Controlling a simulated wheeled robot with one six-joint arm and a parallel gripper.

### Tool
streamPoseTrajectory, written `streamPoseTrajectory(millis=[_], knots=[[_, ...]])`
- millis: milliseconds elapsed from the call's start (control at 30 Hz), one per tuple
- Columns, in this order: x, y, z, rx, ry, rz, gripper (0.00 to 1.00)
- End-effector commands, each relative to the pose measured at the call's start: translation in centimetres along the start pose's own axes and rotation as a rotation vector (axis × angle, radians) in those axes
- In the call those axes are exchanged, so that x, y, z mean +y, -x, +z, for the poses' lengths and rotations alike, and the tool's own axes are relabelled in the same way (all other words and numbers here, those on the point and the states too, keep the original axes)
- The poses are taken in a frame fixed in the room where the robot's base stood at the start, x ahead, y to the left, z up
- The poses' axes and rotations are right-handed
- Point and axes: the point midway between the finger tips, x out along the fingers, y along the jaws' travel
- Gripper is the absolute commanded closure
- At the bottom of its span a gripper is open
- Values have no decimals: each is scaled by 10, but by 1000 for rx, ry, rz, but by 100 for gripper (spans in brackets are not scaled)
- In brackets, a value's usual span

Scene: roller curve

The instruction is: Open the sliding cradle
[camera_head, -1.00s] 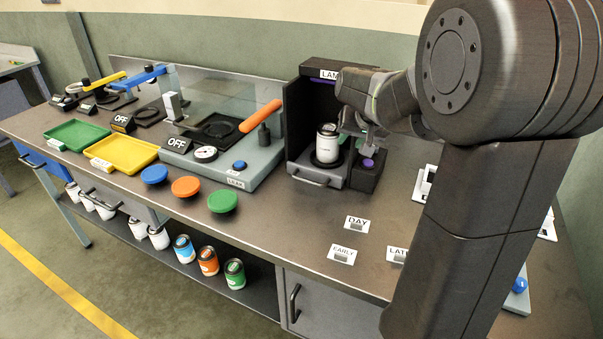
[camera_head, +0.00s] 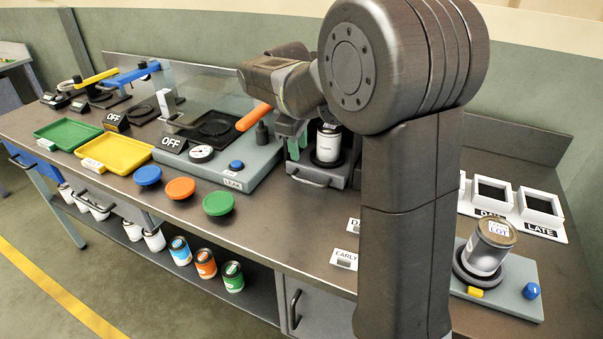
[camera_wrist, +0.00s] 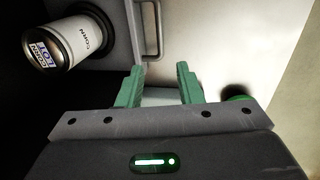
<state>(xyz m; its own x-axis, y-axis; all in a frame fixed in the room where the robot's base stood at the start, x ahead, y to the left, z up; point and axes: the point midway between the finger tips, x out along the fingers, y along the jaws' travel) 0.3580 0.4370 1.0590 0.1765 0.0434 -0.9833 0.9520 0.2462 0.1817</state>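The grey sliding cradle (camera_head: 335,180) sits at the front of the dark lamp box, with a bar handle (camera_head: 308,181) on its front face. A white can stands upright on the cradle (camera_head: 328,143). In the wrist view the handle (camera_wrist: 153,30) lies ahead of the fingers, and the can (camera_wrist: 75,42) is at upper left. My gripper (camera_wrist: 158,70) is open and empty, its two green fingers apart and short of the handle. In the head view my gripper (camera_head: 297,148) is just left of the can, above the handle. My arm hides most of the lamp box.
Blue, orange and green discs (camera_head: 219,202) lie along the front edge. At right, a can (camera_head: 487,250) stands on a grey-blue base. The counter before the cradle is clear.

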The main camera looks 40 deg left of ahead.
Motion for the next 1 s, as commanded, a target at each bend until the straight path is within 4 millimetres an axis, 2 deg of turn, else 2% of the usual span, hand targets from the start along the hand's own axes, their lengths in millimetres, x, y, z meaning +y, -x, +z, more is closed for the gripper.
streamPoseTrajectory(millis=[33, 200, 400, 500, 667, 900, 933, 1000], knots=[[-1, -13, 1, -4, -1, -3, 67], [0, -50, 1, -3, -2, -3, 67], [0, -84, 1, -1, -3, -2, 67], [0, -95, 0, 0, -3, -1, 67], [0, -102, 0, 1, -3, 0, 67], [0, -103, 0, 2, -4, 0, 67], [0, -103, 0, 2, -4, 0, 69], [0, -103, 0, 2, -3, 0, 83]])
